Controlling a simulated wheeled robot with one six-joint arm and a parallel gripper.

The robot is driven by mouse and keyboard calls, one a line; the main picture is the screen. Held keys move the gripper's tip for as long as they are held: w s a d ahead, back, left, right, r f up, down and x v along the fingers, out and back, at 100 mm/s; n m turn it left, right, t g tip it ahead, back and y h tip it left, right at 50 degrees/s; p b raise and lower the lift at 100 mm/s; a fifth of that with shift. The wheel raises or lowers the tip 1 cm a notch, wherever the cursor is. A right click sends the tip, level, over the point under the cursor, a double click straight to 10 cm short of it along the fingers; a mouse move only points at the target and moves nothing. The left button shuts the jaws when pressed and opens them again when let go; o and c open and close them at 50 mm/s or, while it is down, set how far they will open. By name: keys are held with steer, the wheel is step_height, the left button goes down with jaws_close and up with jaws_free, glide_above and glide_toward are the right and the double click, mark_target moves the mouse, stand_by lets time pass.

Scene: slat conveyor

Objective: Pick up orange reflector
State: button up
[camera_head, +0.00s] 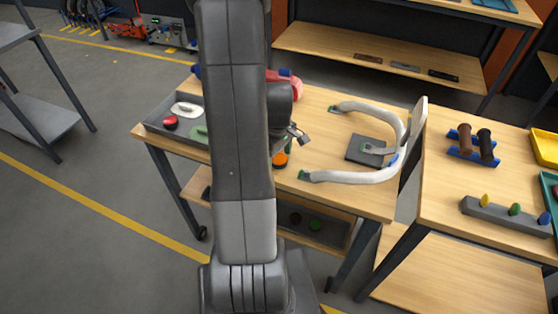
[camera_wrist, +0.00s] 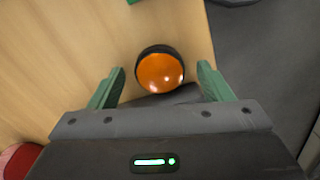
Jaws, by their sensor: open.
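The orange reflector (camera_wrist: 160,72) is a round orange dome with a black rim. In the wrist view it lies on the wooden table top (camera_wrist: 60,60), ahead of and between the fingertips. My gripper (camera_wrist: 158,82) is open, with a green finger on each side and nothing held. The reflector also shows in the head view (camera_head: 280,159) near the table's front edge, just right of my arm. In the head view my arm hides part of the table, and the gripper (camera_head: 296,134) is only partly seen.
A grey tray (camera_head: 155,127) left of my arm holds a red round piece (camera_head: 170,122) and a white piece (camera_head: 186,109). A pale curved frame (camera_head: 375,175) and a dark square plate (camera_head: 366,151) lie to the right. A second table (camera_head: 450,200) stands further right.

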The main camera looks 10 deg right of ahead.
steer(key=c, duration=1)
steer(key=shift+r, duration=0.1)
steer(key=shift+c, duration=0.2)
